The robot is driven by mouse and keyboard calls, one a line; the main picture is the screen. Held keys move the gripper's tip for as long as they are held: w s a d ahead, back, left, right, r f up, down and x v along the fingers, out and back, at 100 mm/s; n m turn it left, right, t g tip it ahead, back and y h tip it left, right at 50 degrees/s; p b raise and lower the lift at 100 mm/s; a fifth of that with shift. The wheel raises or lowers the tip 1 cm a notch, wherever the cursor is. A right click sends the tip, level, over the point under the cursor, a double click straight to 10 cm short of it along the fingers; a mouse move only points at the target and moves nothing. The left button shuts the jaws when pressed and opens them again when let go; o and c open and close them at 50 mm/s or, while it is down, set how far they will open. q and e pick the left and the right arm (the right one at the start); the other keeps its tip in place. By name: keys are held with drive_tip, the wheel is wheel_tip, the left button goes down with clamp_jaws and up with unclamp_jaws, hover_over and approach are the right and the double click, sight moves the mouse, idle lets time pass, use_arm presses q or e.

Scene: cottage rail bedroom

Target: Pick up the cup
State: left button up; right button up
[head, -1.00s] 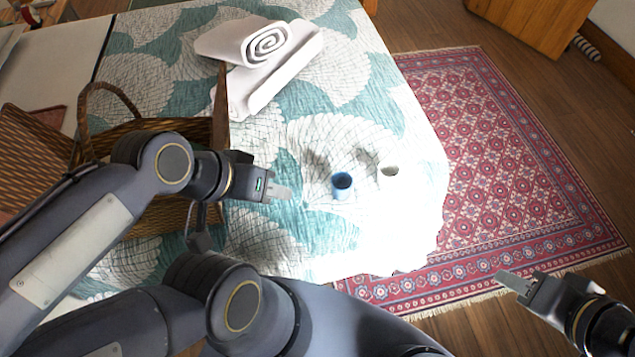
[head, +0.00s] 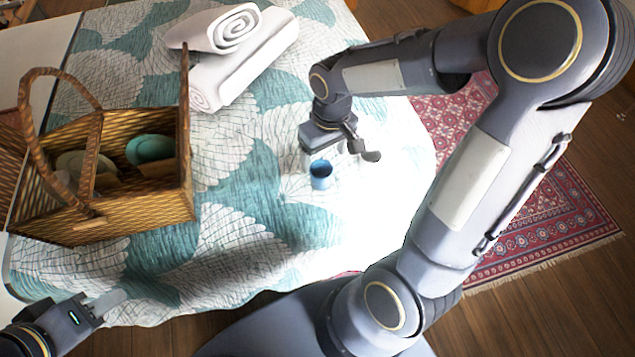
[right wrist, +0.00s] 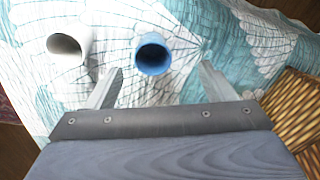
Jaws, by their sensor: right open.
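A blue cup (head: 321,176) stands upright on the bed's patterned quilt, just below my right gripper (head: 342,158) in the head view. In the right wrist view the blue cup (right wrist: 152,57) lies beyond and between the two fingertips of my open right gripper (right wrist: 161,74), which holds nothing. A white cup (right wrist: 68,46) stands to its left there, past the left finger. My right gripper hides the white cup in the head view. My left gripper (head: 112,300) is at the lower left, away from both cups; its jaw gap cannot be made out.
A wicker picnic basket (head: 160,205) with green dishes inside stands left on the bed. Rolled white towels (head: 240,65) lie at the back. The quilt (head: 250,150) between basket and cup is clear. A red rug (head: 540,215) covers the floor to the right.

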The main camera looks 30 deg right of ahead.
approach(321, 174)
drive_tip(key=s+a, duration=0.2)
drive_tip(key=shift+n+g+h, duration=0.3)
drive_tip(key=f, duration=0.2)
drive_tip(key=f+b, duration=0.1)
drive_tip(key=f, duration=0.4)
drive_tip(key=shift+w+d, duration=0.2)
drive_tip(key=shift+w, duration=0.05)
drive_tip(key=c, duration=1.1)
drive_tip(key=shift+r, duration=0.15)
